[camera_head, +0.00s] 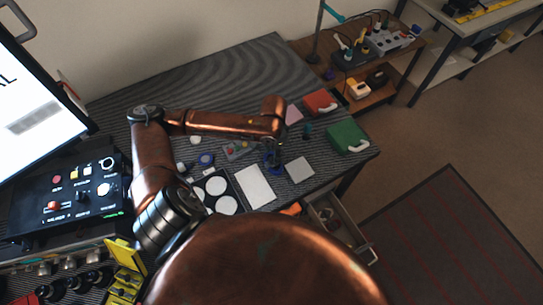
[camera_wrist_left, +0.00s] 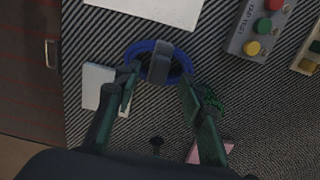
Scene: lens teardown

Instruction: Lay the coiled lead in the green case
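The coiled lead (camera_wrist_left: 143,47) is a blue ring with a grey strap across it, lying on the striped mat in the left wrist view. My left gripper (camera_wrist_left: 159,82) is open above it, with its fingers apart near the two sides of the coil's near edge; I cannot tell whether they touch it. In the head view my left gripper (camera_head: 271,160) hangs over the table and mostly hides the coil. The green case (camera_head: 347,137) sits at the table's right edge, to the right of the gripper, and looks closed. My right gripper is not in view.
A grey button box (camera_head: 239,150) lies left of the gripper. A white pad (camera_head: 300,169), a larger white sheet (camera_head: 255,188) and a red case (camera_head: 320,102) are nearby. An open drawer (camera_head: 338,222) juts out below the table edge. The far mat is clear.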

